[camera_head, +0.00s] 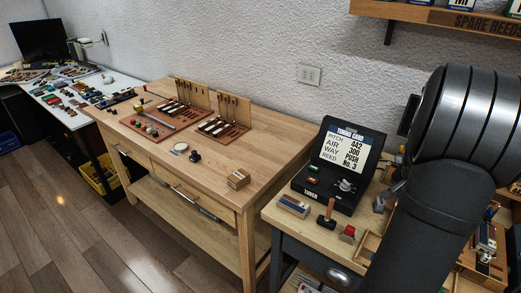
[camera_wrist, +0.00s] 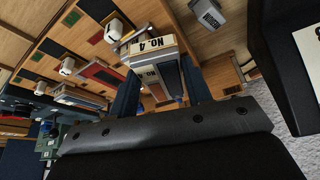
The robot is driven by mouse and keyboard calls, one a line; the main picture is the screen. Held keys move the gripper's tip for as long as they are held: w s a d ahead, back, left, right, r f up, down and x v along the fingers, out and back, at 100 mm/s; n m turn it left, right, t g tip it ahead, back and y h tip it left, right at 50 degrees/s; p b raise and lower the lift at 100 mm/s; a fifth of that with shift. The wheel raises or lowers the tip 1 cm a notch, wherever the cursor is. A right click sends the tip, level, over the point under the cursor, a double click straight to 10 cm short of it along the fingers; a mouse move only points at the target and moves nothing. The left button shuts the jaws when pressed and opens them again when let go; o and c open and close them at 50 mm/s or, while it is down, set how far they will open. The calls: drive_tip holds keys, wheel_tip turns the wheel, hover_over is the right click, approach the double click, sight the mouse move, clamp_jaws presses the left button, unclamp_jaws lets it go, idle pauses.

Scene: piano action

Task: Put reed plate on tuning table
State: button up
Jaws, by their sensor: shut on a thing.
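In the wrist view my gripper (camera_wrist: 160,92) points into a wooden compartmented tray (camera_wrist: 205,60). Its two dark blue fingers are closed on a grey block-like reed plate (camera_wrist: 168,72) with a pale lettered face. A cream label reading "NO. 4" (camera_wrist: 150,46) shows just beyond it; I cannot tell whether it belongs to the held plate or to the tray. In the head view the fingers are hidden behind my dark arm. A small wooden table (camera_head: 270,213) at the right bears an open black case (camera_head: 320,200) with a tuning card (camera_head: 349,149) reading "REED No. 3".
A larger wooden bench (camera_head: 262,150) stands left, with racks of tools (camera_head: 182,92) and a small wooden block (camera_head: 238,179); its right half is mostly clear. A striped block (camera_head: 293,206), a dark-headed tool (camera_head: 327,213) and a red-topped item (camera_head: 348,233) crowd the small table's front.

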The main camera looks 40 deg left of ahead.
wheel_tip(320, 180, up, 9)
drive_tip(key=w+a+n, duration=0.1)
drive_tip(key=w+a, duration=0.2)
drive_tip(key=a, duration=1)
drive_tip(key=w+a+n, duration=0.1)
drive_tip(key=w+a, duration=0.1)
drive_tip(key=a, duration=1)
drive_tip(key=s+a+n+y, duration=0.1)
drive_tip(key=s+a, duration=0.4)
drive_tip(key=a, duration=0.9)
drive_tip(key=s+a, duration=0.4)
drive_tip(key=a, duration=1.1)
drive_tip(key=f, duration=0.5)
drive_tip(key=shift+s+a+f, duration=0.1)
drive_tip(key=shift+s+f, duration=0.2)
drive_tip(key=shift+s, duration=0.1)
